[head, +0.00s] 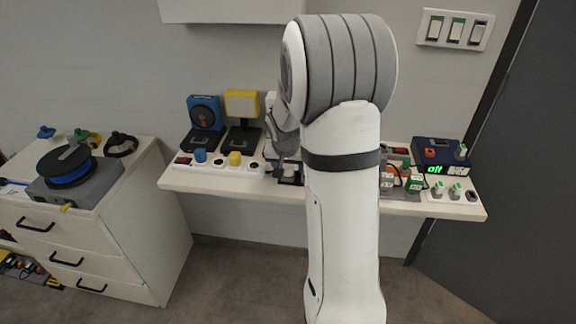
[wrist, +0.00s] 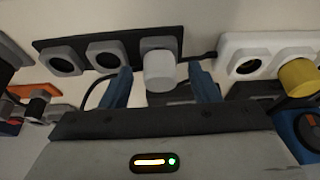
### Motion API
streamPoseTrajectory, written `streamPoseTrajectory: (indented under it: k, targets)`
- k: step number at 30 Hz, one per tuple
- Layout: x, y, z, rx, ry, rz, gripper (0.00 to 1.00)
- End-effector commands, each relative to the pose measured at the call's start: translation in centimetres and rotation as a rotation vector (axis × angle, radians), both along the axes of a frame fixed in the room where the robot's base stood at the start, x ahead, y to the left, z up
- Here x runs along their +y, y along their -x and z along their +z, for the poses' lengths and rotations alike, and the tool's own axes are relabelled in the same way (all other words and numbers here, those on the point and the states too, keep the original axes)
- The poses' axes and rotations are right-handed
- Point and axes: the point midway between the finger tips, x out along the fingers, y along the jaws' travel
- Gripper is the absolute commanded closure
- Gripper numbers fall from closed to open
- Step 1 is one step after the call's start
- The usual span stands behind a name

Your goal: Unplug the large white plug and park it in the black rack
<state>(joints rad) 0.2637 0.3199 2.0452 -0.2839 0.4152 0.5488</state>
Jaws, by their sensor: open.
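The large white plug (wrist: 158,76) is seated at the right end socket of a dark strip (wrist: 78,43) in the wrist view; two grey-ringed sockets beside it are empty. My gripper (wrist: 160,68) is open, with one blue finger on each side of the plug and visible gaps to both. I cannot tell how deep the fingers reach along it. In the head view the dark strip (head: 291,180) shows only partly beside my arm, and the fingers are hidden. I cannot make out a separate black rack.
A white strip (wrist: 232,42) with a yellow plug (wrist: 297,77) is close by; a blue plug (head: 200,155) also sits on it in the head view. Chargers, cables and a box with a green display (head: 441,160) crowd the shelf (head: 235,182). A drawer cabinet (head: 100,235) stands left.

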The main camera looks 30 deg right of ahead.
Motion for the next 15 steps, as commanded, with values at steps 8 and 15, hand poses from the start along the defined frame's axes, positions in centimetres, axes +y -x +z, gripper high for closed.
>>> streamPoseTrajectory:
  k: [8, 15]
  targets:
    - [0.1, 0.1, 0.5, -0.001, 0.001, 0.000, 0.45]
    - [0.9, 1.4, 4.1, -0.004, 0.001, 0.000, 0.45]
